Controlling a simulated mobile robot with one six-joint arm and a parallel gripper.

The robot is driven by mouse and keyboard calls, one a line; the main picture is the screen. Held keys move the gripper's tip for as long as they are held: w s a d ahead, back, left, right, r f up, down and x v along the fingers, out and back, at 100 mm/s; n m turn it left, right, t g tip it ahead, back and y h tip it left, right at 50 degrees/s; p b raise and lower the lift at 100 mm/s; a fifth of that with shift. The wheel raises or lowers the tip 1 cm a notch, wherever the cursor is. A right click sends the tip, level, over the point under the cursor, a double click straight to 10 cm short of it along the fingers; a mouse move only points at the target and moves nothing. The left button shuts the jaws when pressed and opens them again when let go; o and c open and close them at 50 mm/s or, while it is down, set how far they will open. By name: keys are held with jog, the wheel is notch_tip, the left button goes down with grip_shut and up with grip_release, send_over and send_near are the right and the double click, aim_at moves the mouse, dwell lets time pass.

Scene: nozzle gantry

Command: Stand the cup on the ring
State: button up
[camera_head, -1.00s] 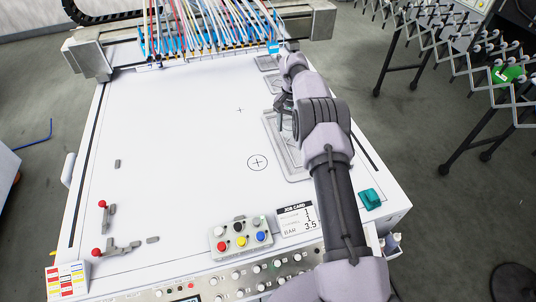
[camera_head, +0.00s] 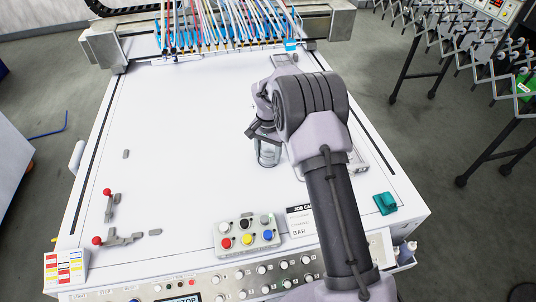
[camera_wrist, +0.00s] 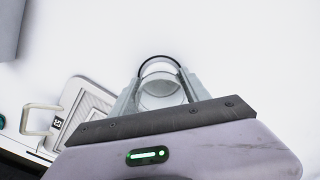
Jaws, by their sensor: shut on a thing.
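The cup (camera_head: 268,154) is clear, with a dark rim line, and looks upright. It also shows in the wrist view (camera_wrist: 160,84), between the two fingers. My gripper (camera_head: 264,136) is shut on the cup's sides, and it fills the lower part of the wrist view (camera_wrist: 158,98). The ring, a thin printed circle with a cross on the white table, is hidden now. The cup and gripper cover the area where it lay. I cannot tell whether the cup's base touches the table or is centred on the ring.
A grey framed tray (camera_wrist: 88,108) lies to the right, mostly behind my arm. A button box (camera_head: 247,234), a teal block (camera_head: 386,203) and red-knobbed levers (camera_head: 108,205) are near the front. Nozzles with tubes (camera_head: 230,32) line the back.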

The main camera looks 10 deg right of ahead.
jog(key=shift+f, duration=0.2)
jog(key=o, duration=1.3)
notch_tip(320, 180, up, 12)
jog(key=p, duration=0.3)
notch_tip(320, 180, up, 6)
send_over(268, 163)
jog(key=s+r+n+t, duration=0.1)
jog(key=s+r+t, duration=0.1)
jog(key=s+r, duration=0.75)
jog(key=s+a+r+t, duration=0.1)
jog(key=s, duration=0.6)
jog(key=s+a+r+n+t+y, duration=0.1)
jog(key=s+r, duration=0.1)
jog(key=s, duration=0.6)
jog(key=s+a+r+n+t+y, duration=0.1)
jog(key=s, duration=0.7)
jog(key=shift+r+t, duration=0.15)
jog(key=shift+t, duration=0.25)
